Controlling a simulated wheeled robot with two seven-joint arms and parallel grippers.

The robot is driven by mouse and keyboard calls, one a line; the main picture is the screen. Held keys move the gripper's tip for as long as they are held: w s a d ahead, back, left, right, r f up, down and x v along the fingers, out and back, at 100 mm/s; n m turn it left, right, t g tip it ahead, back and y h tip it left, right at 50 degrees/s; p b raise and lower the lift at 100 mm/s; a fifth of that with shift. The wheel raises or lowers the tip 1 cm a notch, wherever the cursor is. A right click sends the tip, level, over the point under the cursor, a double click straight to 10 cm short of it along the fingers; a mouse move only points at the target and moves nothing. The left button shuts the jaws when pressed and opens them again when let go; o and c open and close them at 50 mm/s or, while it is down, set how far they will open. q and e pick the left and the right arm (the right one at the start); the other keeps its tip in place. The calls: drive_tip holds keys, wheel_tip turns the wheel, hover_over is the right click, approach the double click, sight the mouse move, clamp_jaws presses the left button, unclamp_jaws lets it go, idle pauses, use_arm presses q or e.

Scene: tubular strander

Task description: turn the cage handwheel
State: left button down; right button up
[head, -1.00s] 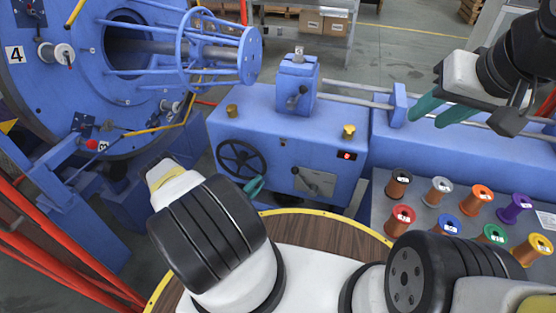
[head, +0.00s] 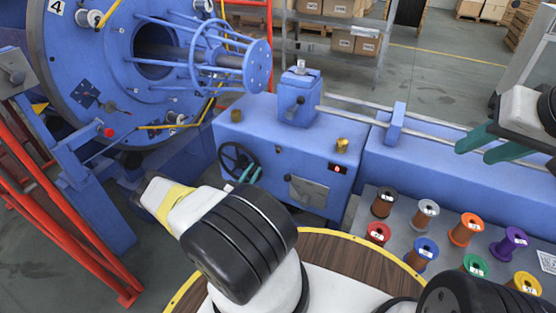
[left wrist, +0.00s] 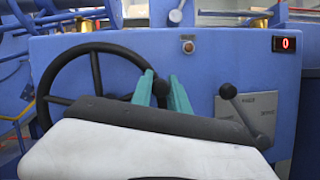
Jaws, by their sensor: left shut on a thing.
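The black spoked cage handwheel (head: 225,158) is on the front of the blue machine housing; it fills the left of the left wrist view (left wrist: 52,78). My left gripper (head: 250,170) is at the wheel's right side. My own wrist hides the lower part of the wheel there. The blue cage (head: 205,55) is at the upper left. My right gripper (head: 475,153) is open and empty at the right, above the housing.
A grey lever on a plate (head: 308,190) is right of the wheel, below a red display (head: 337,168) that reads 0. Several coloured spools (head: 467,229) stand on a grey table at the right. A red railing (head: 70,215) is at the left.

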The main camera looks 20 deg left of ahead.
use_arm(q)
drive_tip(key=r+n, duration=0.1)
drive_tip(key=a+n+y, duration=0.1)
drive_tip(key=shift+r+n+y, duration=0.3)
drive_tip(key=shift+r+n, duration=0.05)
drive_tip(key=shift+n, duration=0.05)
drive_tip(key=a+r+n+g+y, duration=0.2)
drive_tip(key=a+r+n+y, duration=0.3)
drive_tip(key=n, duration=1.1)
drive_tip(key=shift+w+a+n+g+y, duration=0.15)
drive_tip(key=shift+a+n+g+y, duration=0.2)
drive_tip(key=shift+a+y, duration=1.3)
drive_tip(key=shift+a+h, duration=0.3)
drive_tip(key=shift+h, duration=0.05)
drive_tip(key=c, duration=1.3)
unclamp_jaws()
drive_tip(key=shift+o, duration=0.2)
